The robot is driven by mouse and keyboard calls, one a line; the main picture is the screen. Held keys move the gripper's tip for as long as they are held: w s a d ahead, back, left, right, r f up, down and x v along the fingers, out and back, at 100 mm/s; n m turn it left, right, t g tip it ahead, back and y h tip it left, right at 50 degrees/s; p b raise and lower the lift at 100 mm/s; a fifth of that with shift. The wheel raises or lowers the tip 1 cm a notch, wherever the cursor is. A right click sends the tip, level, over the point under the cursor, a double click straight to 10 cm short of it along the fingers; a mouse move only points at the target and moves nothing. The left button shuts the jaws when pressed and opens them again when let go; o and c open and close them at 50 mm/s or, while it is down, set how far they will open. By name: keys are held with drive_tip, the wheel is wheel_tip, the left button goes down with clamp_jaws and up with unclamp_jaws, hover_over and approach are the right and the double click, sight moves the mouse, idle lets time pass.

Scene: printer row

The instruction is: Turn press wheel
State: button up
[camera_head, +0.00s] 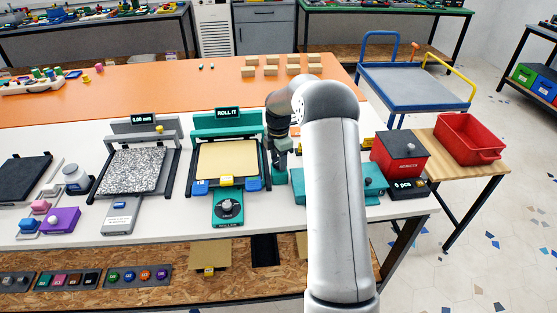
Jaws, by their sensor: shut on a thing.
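A teal press (226,124) with a lit "ROLL IT" display stands at mid-table and carries a flat tan bed (226,162). A black round dial with a pale knob (229,209) sits on its front teal panel. My gripper (281,158) points down just right of the bed, away from the dial. It is shut on a small upright teal piece (279,175). I cannot tell whether this piece is the press wheel; my gripper hides its top. My grey arm covers the table to the right.
A speckled bed (135,168) with a "0.00 mm" display stands at left. A teal device (372,182) is partly behind my arm, next to a red box (401,153). Blue and yellow blocks (226,182) line the press front. Wooden blocks (271,71) lie on the orange surface behind.

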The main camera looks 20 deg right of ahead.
drive_tip(key=m+b, duration=0.1)
drive_tip(key=m, duration=0.5)
drive_tip(key=shift+w, duration=0.15)
drive_tip(key=m+b, duration=0.1)
drive_tip(key=m, duration=0.5)
drive_tip(key=shift+d+m, duration=0.1)
drive_tip(key=shift+m, duration=0.3)
drive_tip(key=m+b, duration=0.1)
drive_tip(key=m, duration=0.5)
drive_tip(key=shift+w+d, duration=0.1)
drive_tip(key=m, duration=0.6)
drive_tip(key=shift+d+m, duration=0.15)
drive_tip(key=shift+m, duration=0.15)
drive_tip(key=m, duration=0.6)
drive_tip(key=shift+p, duration=0.3)
drive_tip(key=m, duration=0.4)
drive_tip(key=m+p, duration=0.1)
drive_tip(key=m, duration=0.1)
drive_tip(key=shift+s+r+m, duration=0.1)
drive_tip(key=shift+s+m, duration=0.15)
drive_tip(key=shift+m, duration=0.15)
drive_tip(key=m+p, duration=0.1)
drive_tip(key=m, duration=0.5)
drive_tip(key=shift+s+p, duration=0.1)
drive_tip(key=shift+p, duration=0.2)
drive_tip(key=m+p, duration=0.1)
drive_tip(key=m, duration=0.5)
drive_tip(key=shift+p, duration=0.35)
